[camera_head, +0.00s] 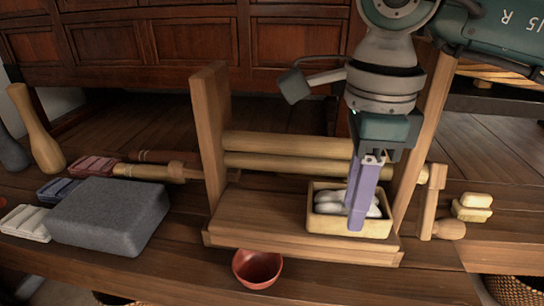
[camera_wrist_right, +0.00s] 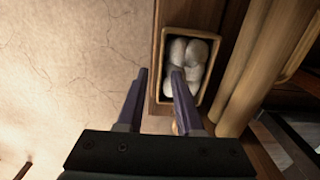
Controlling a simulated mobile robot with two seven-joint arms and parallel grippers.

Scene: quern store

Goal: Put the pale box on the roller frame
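The pale box (camera_head: 328,225) is open-topped, with white rounded things inside. It sits at the right end of the base board of the wooden roller frame (camera_head: 270,215), in front of the two rollers. My right gripper (camera_head: 358,222) points down at the box, and its purple fingers hide part of the front wall. In the right wrist view the fingers (camera_wrist_right: 161,73) are open and apart, with one side wall of the box (camera_wrist_right: 191,29) showing between them. One finger appears over the inside, the other outside. I cannot tell whether they touch it. My left gripper is out of view.
A red bowl (camera_head: 257,268) is in front of the frame. A grey block (camera_head: 110,215), small coloured blocks and wooden tools lie to the left. A wooden mallet (camera_head: 440,228) and yellowish pieces (camera_head: 472,207) lie right of the frame. The frame's left upright (camera_head: 210,130) stands tall.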

